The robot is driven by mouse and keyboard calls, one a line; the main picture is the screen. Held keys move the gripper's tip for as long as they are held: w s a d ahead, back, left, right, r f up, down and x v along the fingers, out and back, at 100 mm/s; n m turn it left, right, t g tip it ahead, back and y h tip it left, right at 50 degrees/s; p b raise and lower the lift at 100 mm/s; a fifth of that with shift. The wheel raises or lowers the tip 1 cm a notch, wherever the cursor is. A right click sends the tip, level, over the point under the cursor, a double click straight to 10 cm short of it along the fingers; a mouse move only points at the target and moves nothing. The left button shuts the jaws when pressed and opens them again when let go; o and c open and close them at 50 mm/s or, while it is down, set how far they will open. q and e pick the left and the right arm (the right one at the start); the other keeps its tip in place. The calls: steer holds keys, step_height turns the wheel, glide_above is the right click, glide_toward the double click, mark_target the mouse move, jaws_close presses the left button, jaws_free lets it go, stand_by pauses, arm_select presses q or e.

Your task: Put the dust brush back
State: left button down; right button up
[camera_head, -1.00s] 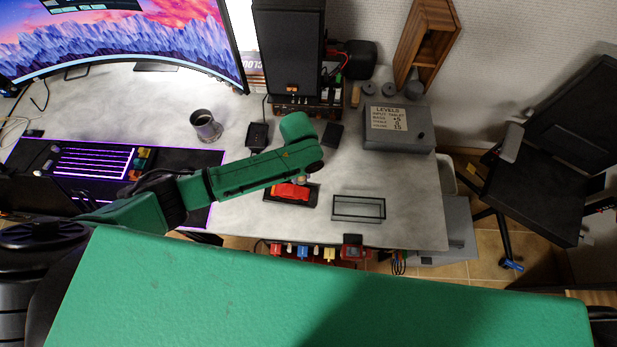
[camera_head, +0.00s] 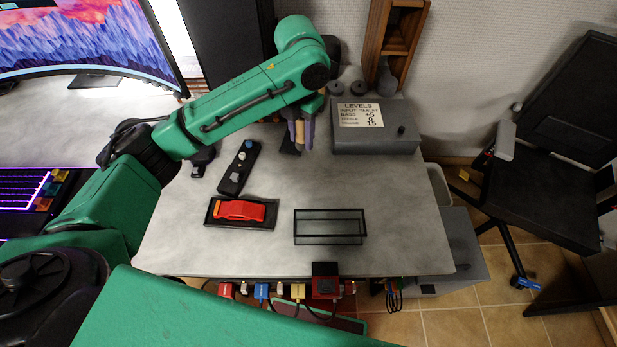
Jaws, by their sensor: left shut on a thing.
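My left gripper (camera_head: 301,136) points down above the back of the desk, just left of the grey LEVELS box. Its purple-grey fingers are shut on a small tan piece, which I take to be the dust brush (camera_head: 299,132). Only a short part of it shows; the fingers and wrist hide the rest. I cannot tell whether it touches the desk. My right gripper is not in view.
The grey LEVELS box (camera_head: 375,133) stands right of the gripper, a wooden stand (camera_head: 393,50) behind it. A red model car (camera_head: 240,211) on a dark tray, a clear black-edged case (camera_head: 330,227) and a black knobbed strip (camera_head: 238,167) lie in front. The desk's (camera_head: 400,205) middle right is clear.

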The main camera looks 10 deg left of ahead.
mark_target(303, 180)
arm_select(q)
step_height(303, 180, down, 15)
steer(key=shift+r, duration=0.15)
steer(key=c, duration=0.5)
jaws_free()
step_height(303, 180, up, 12)
steer(key=shift+r, duration=0.1)
